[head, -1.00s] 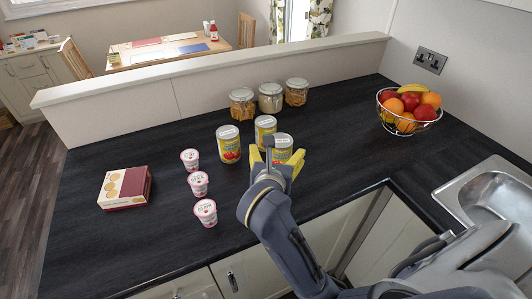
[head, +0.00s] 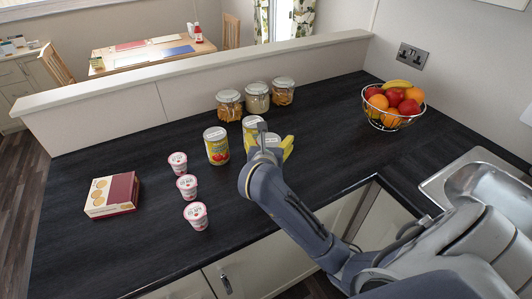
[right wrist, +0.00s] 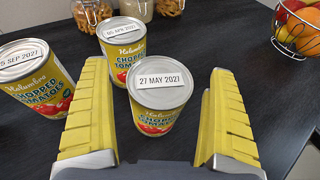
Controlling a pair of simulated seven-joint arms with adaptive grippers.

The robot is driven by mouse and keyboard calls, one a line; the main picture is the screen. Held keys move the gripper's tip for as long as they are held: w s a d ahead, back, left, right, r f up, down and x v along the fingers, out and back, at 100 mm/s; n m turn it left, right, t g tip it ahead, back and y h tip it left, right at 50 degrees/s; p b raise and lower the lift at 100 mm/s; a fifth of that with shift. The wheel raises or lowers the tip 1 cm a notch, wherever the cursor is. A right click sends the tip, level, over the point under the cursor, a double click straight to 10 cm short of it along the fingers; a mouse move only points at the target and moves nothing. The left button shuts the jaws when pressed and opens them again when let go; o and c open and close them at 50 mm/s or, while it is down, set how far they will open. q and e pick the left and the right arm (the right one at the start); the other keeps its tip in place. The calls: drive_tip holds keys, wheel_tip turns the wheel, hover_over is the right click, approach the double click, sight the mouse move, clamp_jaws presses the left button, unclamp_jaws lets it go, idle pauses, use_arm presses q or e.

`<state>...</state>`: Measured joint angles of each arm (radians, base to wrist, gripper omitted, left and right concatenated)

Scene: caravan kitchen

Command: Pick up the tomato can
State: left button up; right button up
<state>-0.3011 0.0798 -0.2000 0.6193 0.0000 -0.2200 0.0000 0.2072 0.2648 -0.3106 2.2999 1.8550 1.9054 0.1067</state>
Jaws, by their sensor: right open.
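Three yellow tomato cans labelled "chopped tomatoes" stand upright on the dark counter. In the head view my right gripper (head: 268,150) largely hides this can. My left gripper is not in view.
Three glass jars (head: 257,98) stand behind the cans. Three small pots (head: 187,187) and a biscuit box (head: 112,195) are to the left. A wire fruit bowl (head: 393,105) and a sink (head: 450,185) are to the right. The front left counter is clear.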

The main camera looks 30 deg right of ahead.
drive_tip(key=shift+w+d+f, duration=0.1)
drive_tip(key=shift+w+d, duration=0.1)
drive_tip(key=shift+w, duration=0.05)
drive_tip(key=c, duration=1.7)
